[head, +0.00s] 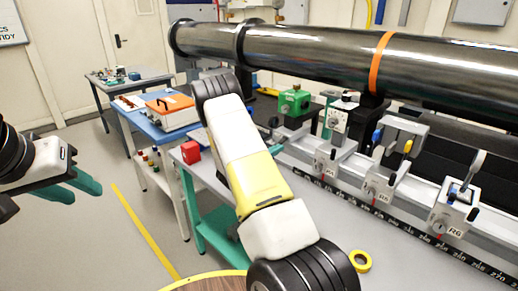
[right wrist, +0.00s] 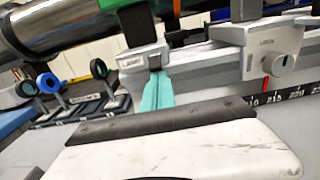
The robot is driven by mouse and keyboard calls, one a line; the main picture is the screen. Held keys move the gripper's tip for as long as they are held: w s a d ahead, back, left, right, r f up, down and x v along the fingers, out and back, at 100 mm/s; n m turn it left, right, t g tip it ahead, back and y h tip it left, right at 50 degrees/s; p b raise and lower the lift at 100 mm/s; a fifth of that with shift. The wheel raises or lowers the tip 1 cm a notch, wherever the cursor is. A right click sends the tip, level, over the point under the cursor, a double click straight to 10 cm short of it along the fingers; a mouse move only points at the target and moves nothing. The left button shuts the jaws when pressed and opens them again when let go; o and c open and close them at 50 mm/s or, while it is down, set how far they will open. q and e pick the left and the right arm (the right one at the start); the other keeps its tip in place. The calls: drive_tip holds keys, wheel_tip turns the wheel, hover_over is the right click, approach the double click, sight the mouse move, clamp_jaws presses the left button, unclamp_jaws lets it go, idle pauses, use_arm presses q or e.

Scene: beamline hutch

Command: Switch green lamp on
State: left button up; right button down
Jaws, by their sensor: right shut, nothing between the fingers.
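A green box-shaped device (head: 294,101), which looks like the green lamp, sits on a carrier at the far left end of the optical rail in the head view. I cannot tell whether it is lit. My right gripper (head: 275,149) is mostly hidden behind my right arm, with a bit of its teal fingers showing just below and left of that carrier. In the right wrist view my right gripper (right wrist: 157,92) is shut and empty, its fingertips close to the grey clamp block (right wrist: 143,62); contact is unclear. My left gripper (head: 76,190) is open and empty at the left, over the floor.
The rail carries several carriers, including one marked R6 (head: 455,203), above a black scale strip (head: 420,235). A large dark pipe (head: 310,50) runs above. A red block (head: 191,152) and a yellow tape roll (head: 360,261) are on the bench.

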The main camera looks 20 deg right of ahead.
drive_tip(key=shift+a+r+g+y, duration=0.2)
drive_tip(key=shift+r+g+y, duration=0.2)
drive_tip(key=shift+y, duration=0.4)
drive_tip(key=shift+s+a+r+g+y, duration=0.15)
drive_tip(key=shift+r+g+y, duration=0.3)
drive_tip(key=shift+y, duration=0.45)
drive_tip(key=shift+a+r+g+y, duration=0.1)
drive_tip(key=shift+r+g+y, duration=0.15)
drive_tip(key=shift+r+y, duration=0.5)
drive_tip(key=shift+f, duration=0.1)
